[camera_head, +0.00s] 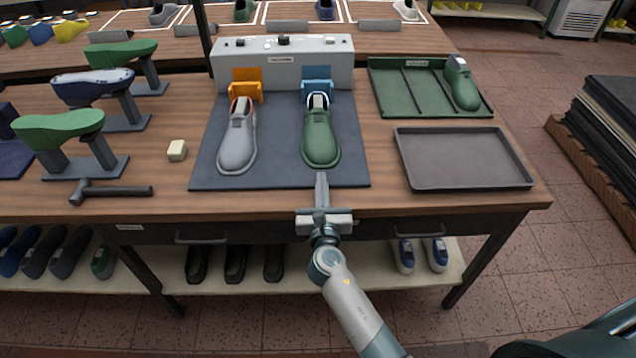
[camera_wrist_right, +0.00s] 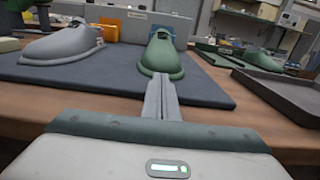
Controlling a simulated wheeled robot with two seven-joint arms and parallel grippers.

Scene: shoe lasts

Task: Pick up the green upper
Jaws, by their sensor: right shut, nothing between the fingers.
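The green upper (camera_head: 321,139) lies on the dark mat (camera_head: 270,179), its toe toward me and its heel at the blue holder (camera_head: 316,82). A grey upper (camera_head: 238,143) lies to its left, below the orange holder (camera_head: 246,88). My right gripper (camera_head: 321,177) is shut and empty, its fingertips just in front of the green toe. In the right wrist view the shut fingers (camera_wrist_right: 161,88) point at the green upper (camera_wrist_right: 163,55); I cannot tell whether they touch it. My left gripper is not in view.
A grey control box (camera_head: 282,62) stands behind the mat. A green rack (camera_head: 415,90) with another green shoe (camera_head: 461,86) and an empty dark tray (camera_head: 462,160) are at right. A hammer (camera_head: 110,191), a beige block (camera_head: 177,150) and shoe stands (camera_head: 75,150) are at left.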

